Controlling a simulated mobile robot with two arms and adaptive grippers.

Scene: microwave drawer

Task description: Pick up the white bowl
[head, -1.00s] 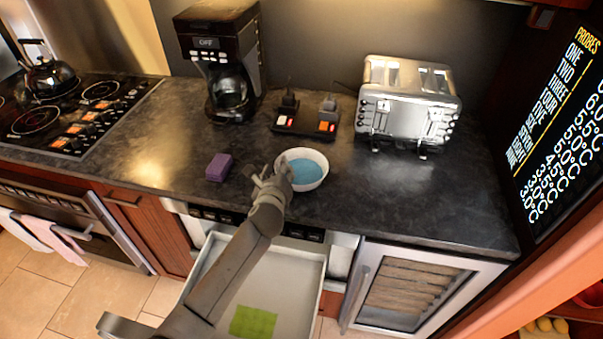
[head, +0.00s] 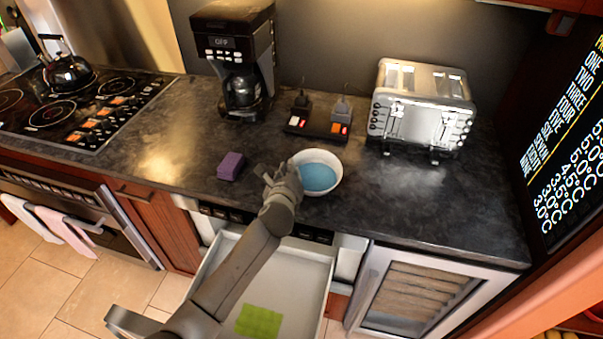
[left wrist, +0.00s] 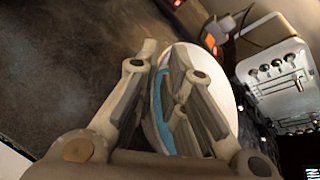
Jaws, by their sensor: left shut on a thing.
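The white bowl (head: 335,185) with a blue inside stands upright on the dark counter in the head view. It also shows in the left wrist view (left wrist: 209,62), partly hidden behind my fingers. My left gripper (head: 281,173) is at the bowl's left rim, shut on it. In the left wrist view the two fingers (left wrist: 163,62) sit on either side of the bowl's wall. I cannot see any gap between the bowl and the counter. My right gripper is not in view.
A purple block (head: 231,166) lies left of the bowl. A coffee maker (head: 238,60), a power strip (head: 318,126) and a toaster (head: 421,108) stand behind. Below is an open drawer (head: 300,275) with a green item (head: 259,321). The counter right of the bowl is clear.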

